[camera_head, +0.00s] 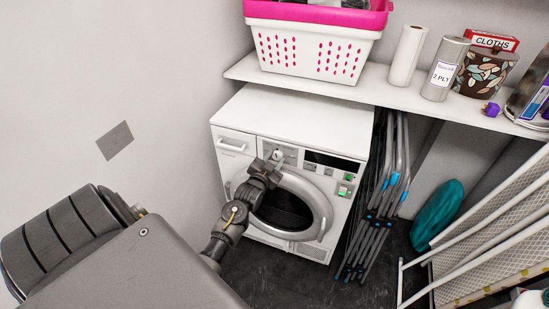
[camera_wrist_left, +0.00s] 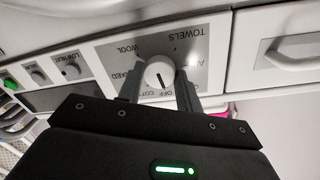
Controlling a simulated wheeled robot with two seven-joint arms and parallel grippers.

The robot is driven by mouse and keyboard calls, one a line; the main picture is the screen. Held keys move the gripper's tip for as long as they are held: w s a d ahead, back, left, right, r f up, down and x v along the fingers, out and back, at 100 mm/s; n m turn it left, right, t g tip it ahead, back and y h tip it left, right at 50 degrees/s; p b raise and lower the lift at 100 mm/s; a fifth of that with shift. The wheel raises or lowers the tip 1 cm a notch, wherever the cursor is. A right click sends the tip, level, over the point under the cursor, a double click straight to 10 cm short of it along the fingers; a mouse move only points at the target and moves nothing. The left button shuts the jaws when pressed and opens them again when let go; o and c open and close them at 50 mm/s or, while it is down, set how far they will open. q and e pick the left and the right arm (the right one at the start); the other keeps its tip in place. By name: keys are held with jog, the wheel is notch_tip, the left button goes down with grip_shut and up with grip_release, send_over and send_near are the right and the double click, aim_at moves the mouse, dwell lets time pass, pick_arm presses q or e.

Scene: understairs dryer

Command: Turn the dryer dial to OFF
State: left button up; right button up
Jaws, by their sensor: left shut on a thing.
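The white dryer (camera_head: 318,117) stands against the wall under a shelf. Its round white dial (camera_wrist_left: 158,71) is on the left of the control panel and also shows in the head view (camera_head: 277,155). My right gripper is not in view.
Small buttons (camera_wrist_left: 70,72) and a dark display sit beside the dial. A drawer handle (camera_wrist_left: 297,50) is on its other side. The shelf (camera_head: 400,94) with a pink-rimmed basket (camera_head: 315,45) overhangs behind. Folded racks (camera_head: 385,190) stand close to the dryer's right.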

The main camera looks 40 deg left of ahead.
pick_arm(q)
jog(key=shift+r+m+p, duration=0.1)
jog(key=shift+m+p, duration=0.2)
jog(key=shift+m, duration=0.5)
jog(key=o, duration=1)
jog(key=v, duration=1)
jog(key=shift+s+d, duration=0.2)
jog(key=shift+s, duration=0.15)
